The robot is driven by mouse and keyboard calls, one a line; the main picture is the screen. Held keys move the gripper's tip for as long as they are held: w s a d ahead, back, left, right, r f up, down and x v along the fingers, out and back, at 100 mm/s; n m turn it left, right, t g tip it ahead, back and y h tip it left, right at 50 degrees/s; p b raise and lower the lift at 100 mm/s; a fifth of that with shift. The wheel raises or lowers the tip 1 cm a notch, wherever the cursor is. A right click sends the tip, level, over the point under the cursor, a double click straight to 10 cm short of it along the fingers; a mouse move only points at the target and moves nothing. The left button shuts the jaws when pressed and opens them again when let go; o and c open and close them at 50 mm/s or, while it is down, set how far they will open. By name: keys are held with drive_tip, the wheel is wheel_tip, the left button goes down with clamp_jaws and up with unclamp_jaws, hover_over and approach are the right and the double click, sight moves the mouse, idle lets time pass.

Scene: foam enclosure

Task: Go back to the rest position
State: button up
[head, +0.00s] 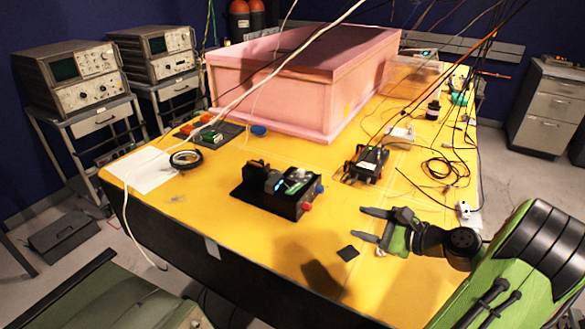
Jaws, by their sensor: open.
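My gripper (370,223) is at the right front of the yellow table (225,225), on the end of my green and black arm. Its two fingers point left and stand apart, with nothing visible between them. Its shadow falls on the table to the lower left. A small dark square (348,253) lies on the table just below and left of the fingertips. I cannot tell the exact height of the gripper above the table.
A pink foam enclosure (270,98) fills the table's back. Cables hang from above. Tape (186,158) and paper (140,173) lie left.

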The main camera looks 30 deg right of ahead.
drive_tip(key=a+r+n+g+h+p, duration=0.15)
drive_tip(key=a+n+g, duration=0.25)
drive_tip(key=a+n, duration=0.45)
drive_tip(key=a+r+n+g+y+p, duration=0.1)
drive_tip(key=a+r+n+g, duration=0.4)
drive_tip(key=a, duration=0.7)
drive_tip(key=s+a+r+n+h+p, duration=0.1)
drive_tip(key=s+a+r+n+h, duration=0.1)
drive_tip(key=s+n, duration=0.4)
drive_tip(key=s+a+r+n+h+p, duration=0.1)
drive_tip(key=s+a+r+n, duration=0.1)
drive_tip(key=s+n, duration=0.3)
drive_tip(key=shift+s+a+r+n+t+h, duration=0.25)
drive_tip(key=shift+s+a+n+t+h, duration=0.15)
drive_tip(key=shift+s+a, duration=0.55)
drive_tip(key=shift+s+d, duration=0.1)
